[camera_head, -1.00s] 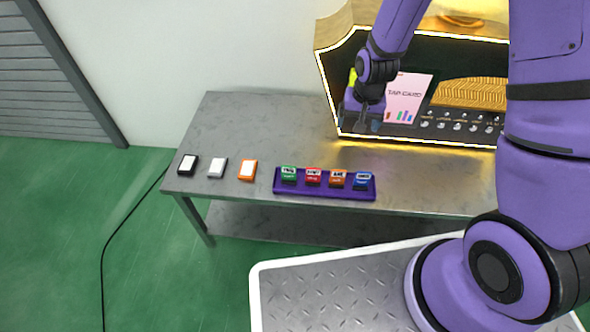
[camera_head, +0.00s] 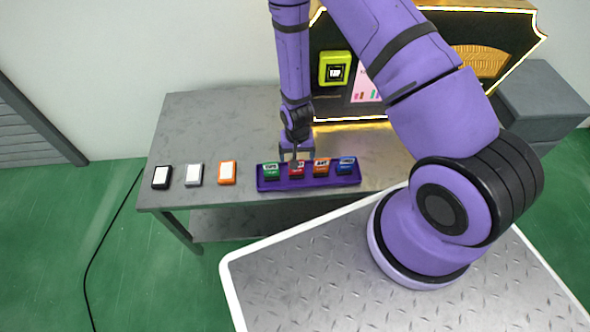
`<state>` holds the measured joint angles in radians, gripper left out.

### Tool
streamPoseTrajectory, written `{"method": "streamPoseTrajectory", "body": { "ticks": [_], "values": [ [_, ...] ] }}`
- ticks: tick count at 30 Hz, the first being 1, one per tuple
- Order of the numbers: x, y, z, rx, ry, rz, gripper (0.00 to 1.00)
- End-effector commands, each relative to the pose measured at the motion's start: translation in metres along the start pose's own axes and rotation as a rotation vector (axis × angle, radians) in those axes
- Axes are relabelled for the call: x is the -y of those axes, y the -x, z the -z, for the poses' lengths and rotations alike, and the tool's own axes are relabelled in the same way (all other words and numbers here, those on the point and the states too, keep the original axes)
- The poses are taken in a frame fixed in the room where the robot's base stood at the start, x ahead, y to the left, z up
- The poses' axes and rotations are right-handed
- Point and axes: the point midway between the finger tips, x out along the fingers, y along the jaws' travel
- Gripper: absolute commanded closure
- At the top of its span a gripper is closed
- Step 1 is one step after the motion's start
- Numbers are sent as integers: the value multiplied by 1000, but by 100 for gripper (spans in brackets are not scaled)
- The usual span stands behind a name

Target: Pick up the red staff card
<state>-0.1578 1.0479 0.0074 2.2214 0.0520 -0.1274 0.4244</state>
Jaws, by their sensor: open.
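The red staff card (camera_head: 296,172) stands in the purple holder tray (camera_head: 310,183) near the front edge of the metal table, between a green card (camera_head: 271,172) on its left and an orange card (camera_head: 321,167) on its right. My gripper (camera_head: 295,161) points down over the red card, with its fingers at the card's top. The jaws are open. The fingertips partly cover the red card, and I cannot tell whether they touch it.
A blue card (camera_head: 346,165) stands at the tray's right end. Black (camera_head: 161,177), white (camera_head: 194,174) and orange-framed (camera_head: 228,172) cards lie to the left on the table (camera_head: 205,118). The vending machine with a yellow-green tap reader (camera_head: 335,69) stands behind.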

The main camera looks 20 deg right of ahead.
Motion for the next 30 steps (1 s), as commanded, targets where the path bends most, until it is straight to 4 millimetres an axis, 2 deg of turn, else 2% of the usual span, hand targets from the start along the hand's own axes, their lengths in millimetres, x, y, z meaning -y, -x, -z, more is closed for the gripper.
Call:
{"method": "streamPoseTrajectory", "body": {
  "ticks": [3,10,21,30],
  "values": [
    [0,-11,0,1,0,0,13],
    [0,-24,0,2,1,-1,13],
    [2,-65,0,1,1,0,13],
    [2,-67,0,-1,0,0,13]
  ]
}}
